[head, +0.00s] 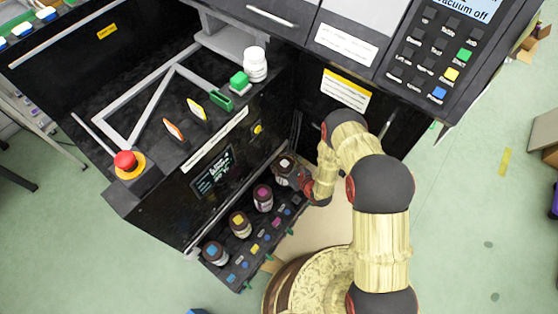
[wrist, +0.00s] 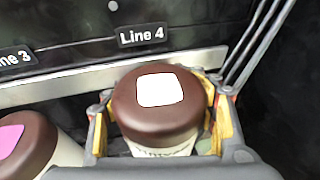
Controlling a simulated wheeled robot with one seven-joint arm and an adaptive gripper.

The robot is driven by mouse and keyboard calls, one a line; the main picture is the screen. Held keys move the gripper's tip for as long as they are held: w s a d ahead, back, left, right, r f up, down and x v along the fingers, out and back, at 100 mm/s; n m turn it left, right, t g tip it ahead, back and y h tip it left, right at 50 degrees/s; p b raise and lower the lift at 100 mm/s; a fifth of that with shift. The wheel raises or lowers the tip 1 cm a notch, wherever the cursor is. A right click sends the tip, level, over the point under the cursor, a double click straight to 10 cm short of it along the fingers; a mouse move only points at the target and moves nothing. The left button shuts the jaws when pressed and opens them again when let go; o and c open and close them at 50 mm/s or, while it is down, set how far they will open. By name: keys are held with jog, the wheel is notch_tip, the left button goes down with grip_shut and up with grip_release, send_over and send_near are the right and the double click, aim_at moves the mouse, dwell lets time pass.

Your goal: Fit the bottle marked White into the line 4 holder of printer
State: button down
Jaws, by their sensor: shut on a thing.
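The bottle marked White (wrist: 157,104) has a brown cap with a white square on top. In the wrist view it stands between the fingers of my gripper (wrist: 165,115), directly below the "Line 4" label (wrist: 141,36). My gripper is shut on it, one finger on each side. In the head view the bottle (head: 285,164) is at the far right end of the row of bottles, with my gripper (head: 292,176) at it. The bottle's lower part and the line 4 holder under it are hidden, so I cannot tell how deep it sits.
A magenta-marked bottle (wrist: 30,142) stands close to the left of my gripper; it also shows in the head view (head: 263,197). Yellow-marked (head: 240,223) and blue-marked (head: 214,252) bottles stand farther along the printer shelf. The printer's front panel (head: 213,180) rises behind them.

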jog(key=shift+f, duration=0.1)
dwell(0.3)
jog(key=shift+f, duration=0.85)
jog(key=shift+f, duration=0.35)
jog(key=c, duration=0.6)
grip_release()
jog(key=shift+o, duration=0.2)
jog(key=v, duration=1.2)
